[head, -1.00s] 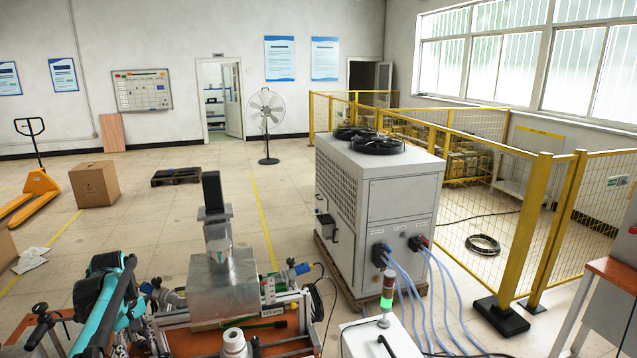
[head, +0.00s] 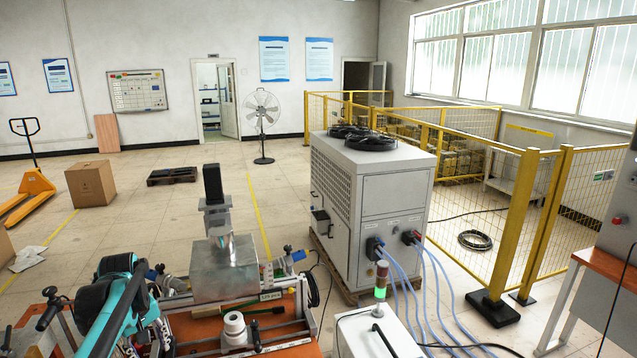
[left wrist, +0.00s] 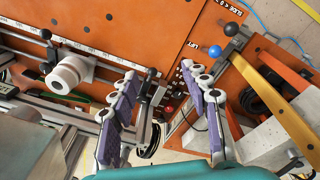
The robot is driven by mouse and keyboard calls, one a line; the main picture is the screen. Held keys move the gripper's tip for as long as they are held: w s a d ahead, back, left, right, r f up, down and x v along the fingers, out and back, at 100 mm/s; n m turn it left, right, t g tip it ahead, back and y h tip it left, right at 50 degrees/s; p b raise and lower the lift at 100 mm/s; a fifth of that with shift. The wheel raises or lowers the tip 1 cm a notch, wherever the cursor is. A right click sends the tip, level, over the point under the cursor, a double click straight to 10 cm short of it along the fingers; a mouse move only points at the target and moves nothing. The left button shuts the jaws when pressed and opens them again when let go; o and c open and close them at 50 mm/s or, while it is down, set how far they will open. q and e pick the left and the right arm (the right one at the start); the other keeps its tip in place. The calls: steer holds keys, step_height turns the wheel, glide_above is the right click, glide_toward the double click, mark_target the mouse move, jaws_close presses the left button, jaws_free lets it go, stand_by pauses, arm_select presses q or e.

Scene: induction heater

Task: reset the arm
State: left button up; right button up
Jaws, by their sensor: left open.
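My left arm (head: 120,312), teal and black, enters at the lower left of the head view beside the orange workbench. Its gripper is not clearly visible there. In the left wrist view, my left gripper (left wrist: 160,80) has its two purple-padded fingers spread apart with nothing between them. It is over the orange bench (left wrist: 130,22), with a red button and small fittings visible beyond the fingertips. My right gripper is in neither view.
A metal box (head: 224,272) with an upright device (head: 214,190) stands on the bench. A white cylindrical part (head: 234,325) sits in front. A signal lamp (head: 381,283) rises from a white cabinet, and a large chiller (head: 370,215) stands behind.

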arm_select(q)
steer(key=s+d+f+m+t+b, duration=0.3)
steer(key=s+d+f+m, duration=0.1)
steer(key=s+d, duration=0.5)
steer(key=s+d+f+m+t+b, duration=0.2)
steer(key=s+d+m, duration=0.4)
steer(key=s+d, duration=0.3)
steer(key=d+f+t, duration=0.1)
steer(key=d+f, duration=0.1)
steer(key=d, duration=0.2)
steer(key=shift+s+f+h+b, duration=0.3)
steer(key=shift+s+f+b, duration=0.05)
steer(key=shift+b, duration=0.05)
